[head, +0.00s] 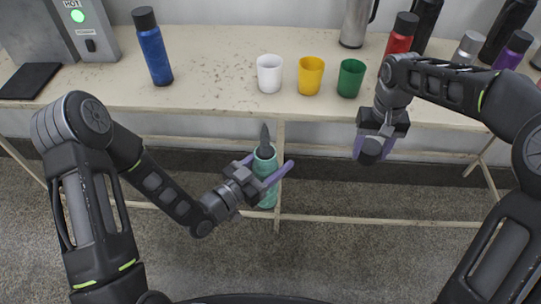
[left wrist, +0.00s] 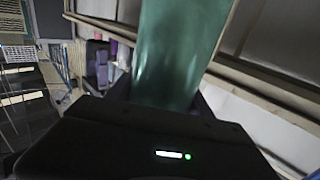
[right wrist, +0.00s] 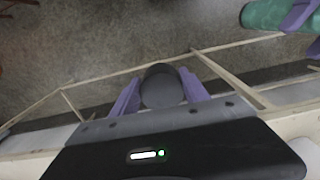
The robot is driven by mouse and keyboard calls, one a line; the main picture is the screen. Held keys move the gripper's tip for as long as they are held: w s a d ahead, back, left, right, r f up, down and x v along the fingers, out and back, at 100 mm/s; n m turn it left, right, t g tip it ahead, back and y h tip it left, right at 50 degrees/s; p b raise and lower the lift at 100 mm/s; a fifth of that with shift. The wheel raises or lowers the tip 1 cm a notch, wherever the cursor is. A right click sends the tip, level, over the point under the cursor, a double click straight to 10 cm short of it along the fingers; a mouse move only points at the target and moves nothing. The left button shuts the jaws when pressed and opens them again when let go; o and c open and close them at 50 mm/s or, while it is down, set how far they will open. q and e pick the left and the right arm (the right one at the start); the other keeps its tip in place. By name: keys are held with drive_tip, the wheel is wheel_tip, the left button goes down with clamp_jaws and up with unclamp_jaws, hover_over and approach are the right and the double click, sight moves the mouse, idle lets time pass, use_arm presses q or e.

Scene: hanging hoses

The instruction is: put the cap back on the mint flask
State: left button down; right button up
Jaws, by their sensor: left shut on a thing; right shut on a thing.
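The mint flask (head: 265,165) is held upright in front of the table's front edge, with a dark narrow piece at its top. My left gripper (head: 272,177) is shut around its body. In the left wrist view the flask's green side (left wrist: 178,50) fills the upper middle. My right gripper (head: 371,148) is shut on a dark round cap (head: 369,151), to the right of the flask and apart from it. The cap (right wrist: 161,87) sits between the purple fingers in the right wrist view, where the flask (right wrist: 278,14) shows at the upper right.
The table (head: 215,90) bears a blue bottle (head: 153,52), a white cup (head: 269,74), a yellow cup (head: 310,76), a green cup (head: 350,79) and several bottles at right. A dispenser (head: 80,30) stands at left. The space between my grippers is clear.

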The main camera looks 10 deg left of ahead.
drive_tip(key=a+r+n, duration=0.2)
drive_tip(key=a+n, duration=0.4)
drive_tip(key=n, duration=0.1)
wheel_tip(320, 180, up, 7)
drive_tip(key=n, duration=2.6)
hover_over(266, 146)
drive_tip(key=s, duration=0.2)
drive_tip(key=shift+w+d+r+m, duration=0.15)
drive_tip(key=shift+w+m, duration=0.05)
drive_tip(key=shift+m, duration=0.1)
drive_tip(key=shift+f, duration=2)
drive_tip(key=shift+f, duration=0.9)
